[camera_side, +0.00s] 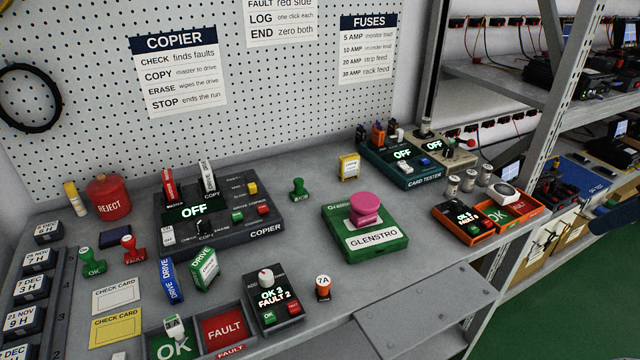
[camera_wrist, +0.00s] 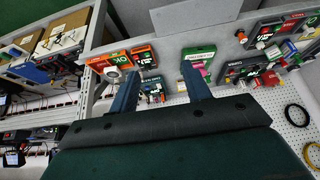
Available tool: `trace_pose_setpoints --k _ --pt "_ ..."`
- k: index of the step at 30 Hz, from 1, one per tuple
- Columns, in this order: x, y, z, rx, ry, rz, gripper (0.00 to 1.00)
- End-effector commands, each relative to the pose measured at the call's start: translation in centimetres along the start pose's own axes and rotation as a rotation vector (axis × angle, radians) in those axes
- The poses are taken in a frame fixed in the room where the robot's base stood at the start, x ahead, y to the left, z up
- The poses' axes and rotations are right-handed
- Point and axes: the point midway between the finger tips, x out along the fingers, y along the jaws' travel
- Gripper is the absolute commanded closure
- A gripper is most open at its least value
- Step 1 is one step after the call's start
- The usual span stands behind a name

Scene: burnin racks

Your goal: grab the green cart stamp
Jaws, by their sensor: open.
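A small green stamp (camera_side: 300,188) stands upright on the grey bench between the copier and the green GLENSTRO box; its label is too small to read. A second green stamp marked OK (camera_side: 93,262) stands at the left, beside a red FAULT stamp (camera_side: 133,249). My gripper (camera_wrist: 160,72) shows only in the wrist view, with its two blue fingers spread apart and nothing seen between them. The bench lies beyond the fingers there. I cannot make out the green stamp in the wrist view.
The copier (camera_side: 262,231) and the green box (camera_side: 378,250) with its pink knob flank the stamp. A yellow-and-white block (camera_side: 349,166) and the card tester (camera_side: 425,181) stand to its right. Orange trays (camera_side: 507,222) sit near the bench's right edge. Pegboard rises behind.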

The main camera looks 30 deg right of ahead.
Motion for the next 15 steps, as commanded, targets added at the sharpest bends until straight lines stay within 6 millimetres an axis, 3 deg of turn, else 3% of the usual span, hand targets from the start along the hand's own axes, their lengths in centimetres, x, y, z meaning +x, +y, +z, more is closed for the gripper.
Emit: trace_pose_setpoints --k 8,15 --pt "-0.1 -0.5 -3.6 -0.025 -0.002 -0.012 0.52" --pt "0.5 -1.5 -9.6 -0.064 0.002 -0.032 0.52"
